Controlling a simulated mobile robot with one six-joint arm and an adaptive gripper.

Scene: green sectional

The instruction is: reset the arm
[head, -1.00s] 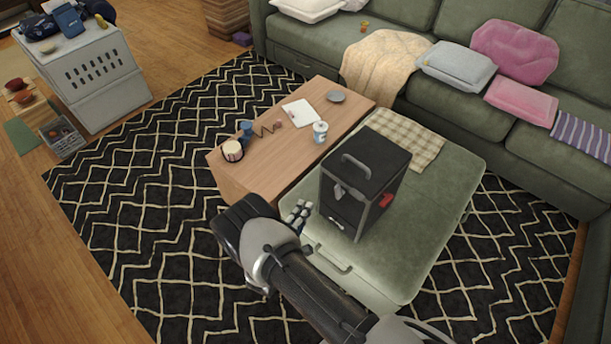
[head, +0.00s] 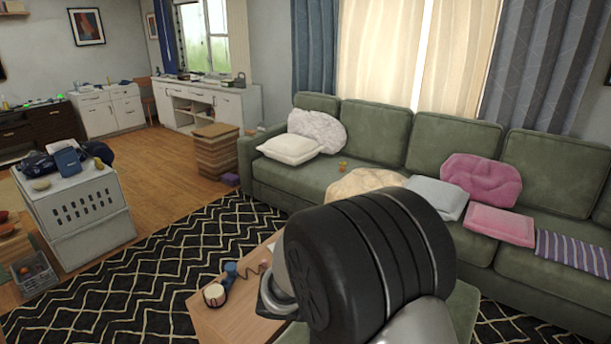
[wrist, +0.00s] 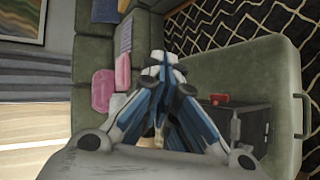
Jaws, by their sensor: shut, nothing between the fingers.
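My gripper (wrist: 160,72) shows in the wrist view with its fingers drawn together and nothing between them. In the head view a large dark arm joint of mine fills the lower middle, and the gripper itself is out of sight there. In the wrist view the gripper is in front of the green ottoman (wrist: 215,70) and the dark box (wrist: 258,125), apart from both as far as I can tell. The box has a red part (wrist: 219,98) on its side.
A green sofa (head: 375,135) with pillows runs along the back. A wooden coffee table (head: 205,318), partly hidden by my arm, holds a mug (head: 214,294). A white crate (head: 85,205) stands at left. The patterned rug (head: 120,285) has clear room between them.

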